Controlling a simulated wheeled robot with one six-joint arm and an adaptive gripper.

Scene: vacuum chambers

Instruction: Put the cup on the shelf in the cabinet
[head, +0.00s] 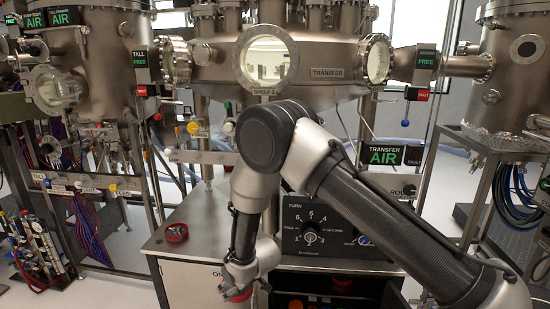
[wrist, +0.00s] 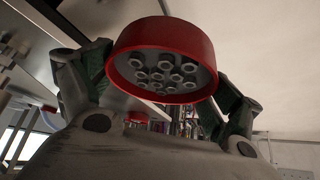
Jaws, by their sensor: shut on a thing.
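In the wrist view a round red cup (wrist: 160,45) sits between the two fingers of my gripper, which is shut on it. Several grey hexagonal pieces show inside its red rim. In the head view my gripper (head: 238,289) hangs low in front of the cabinet (head: 190,285), and a bit of the red cup (head: 240,295) shows at its tips. My arm hides part of the cabinet front. I cannot make out the shelf clearly.
A small red dish (head: 176,232) stands on the cabinet top at left. A dark control box (head: 315,232) with a dial stands behind my arm. Metal vacuum chambers (head: 310,55) fill the back. Open floor (head: 110,292) lies left of the cabinet.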

